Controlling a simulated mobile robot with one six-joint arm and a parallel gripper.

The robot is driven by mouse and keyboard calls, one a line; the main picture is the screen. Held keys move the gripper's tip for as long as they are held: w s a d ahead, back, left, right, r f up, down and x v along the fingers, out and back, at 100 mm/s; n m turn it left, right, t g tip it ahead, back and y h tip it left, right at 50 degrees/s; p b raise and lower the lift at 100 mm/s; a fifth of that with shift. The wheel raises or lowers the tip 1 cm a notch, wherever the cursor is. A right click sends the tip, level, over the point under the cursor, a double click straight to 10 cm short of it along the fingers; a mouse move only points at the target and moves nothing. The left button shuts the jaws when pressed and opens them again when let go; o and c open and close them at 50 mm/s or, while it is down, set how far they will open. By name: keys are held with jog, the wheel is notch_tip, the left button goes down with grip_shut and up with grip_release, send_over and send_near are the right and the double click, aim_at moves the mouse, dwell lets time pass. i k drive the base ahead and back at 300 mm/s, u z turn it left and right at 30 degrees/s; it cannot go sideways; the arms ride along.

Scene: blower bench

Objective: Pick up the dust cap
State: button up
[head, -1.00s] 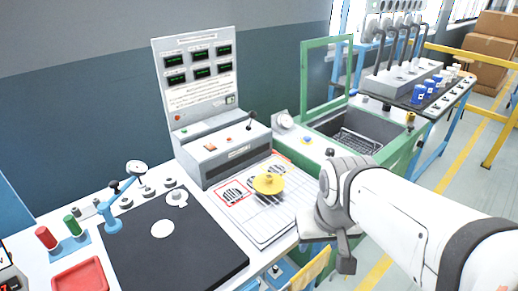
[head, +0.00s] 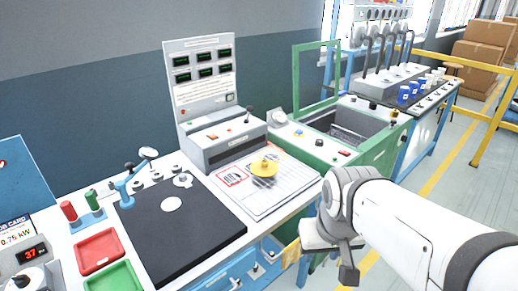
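A round yellow cap with a small knob on top (head: 264,167), which looks like the dust cap, sits on the white, line-marked plate (head: 262,205) in front of the grey test unit. A dark, fan-like shape shows just under and beside it. My gripper (head: 340,262) is in front and to the right of the cap, low in the picture and well apart from it. I see the gripper from behind and the side, and its finger gap is not clear. I see nothing held in it.
The grey test unit (head: 222,145) with its display panel stands behind the plate. A black mat (head: 180,235) lies left of it, with a red tray (head: 100,250) and a green tray (head: 115,278). A green-framed basin (head: 350,130) stands to the right.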

aim_at(261, 168)
jog(key=z, duration=0.55)
jog(key=i, duration=1.15)
jog(key=u, duration=0.15)
